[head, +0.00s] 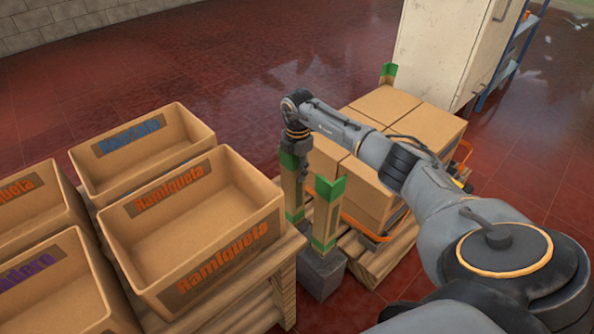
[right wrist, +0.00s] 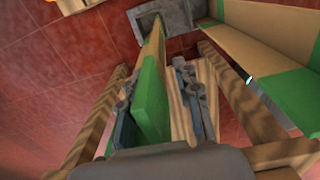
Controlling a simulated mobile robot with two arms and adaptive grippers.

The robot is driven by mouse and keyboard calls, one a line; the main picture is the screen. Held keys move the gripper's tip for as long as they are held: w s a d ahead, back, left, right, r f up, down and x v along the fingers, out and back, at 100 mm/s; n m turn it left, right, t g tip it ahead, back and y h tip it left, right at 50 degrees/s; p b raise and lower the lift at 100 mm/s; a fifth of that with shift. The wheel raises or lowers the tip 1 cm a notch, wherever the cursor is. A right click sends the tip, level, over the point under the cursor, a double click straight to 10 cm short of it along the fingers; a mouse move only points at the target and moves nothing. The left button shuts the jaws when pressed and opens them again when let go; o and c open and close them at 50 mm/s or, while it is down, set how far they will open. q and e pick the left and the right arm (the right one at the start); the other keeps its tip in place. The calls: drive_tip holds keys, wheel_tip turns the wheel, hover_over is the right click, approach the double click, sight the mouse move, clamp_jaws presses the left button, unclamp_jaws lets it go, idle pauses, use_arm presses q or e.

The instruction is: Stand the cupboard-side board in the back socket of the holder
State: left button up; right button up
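My right gripper (head: 297,150) is shut on the upper green end of a tan board (head: 289,187). In the right wrist view, the gripper (right wrist: 155,115) has a finger on each side of this board (right wrist: 151,92). The held board points down towards the grey holder (head: 320,274). Its far end lies over or at the dark opening of the holder (right wrist: 182,15), and I cannot tell whether it is inside. A second green-ended board (head: 326,214) stands beside it, its lower end close to the holder. A third green board end (head: 388,72) shows behind the cartons, towards the cupboard (head: 447,45). My left gripper is out of view.
Several cartons (head: 386,103) are stacked on a wooden pallet (head: 384,262) right of the holder. Open labelled boxes (head: 205,235) stand on a wooden stand at left, close to the held board. A blue shelf (head: 505,70) stands beside the cupboard. Red floor is free behind.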

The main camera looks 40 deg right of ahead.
wheel_tip(320, 180, up, 11)
drive_tip(key=shift+s+r, duration=0.1)
drive_tip(key=shift+r, duration=0.1)
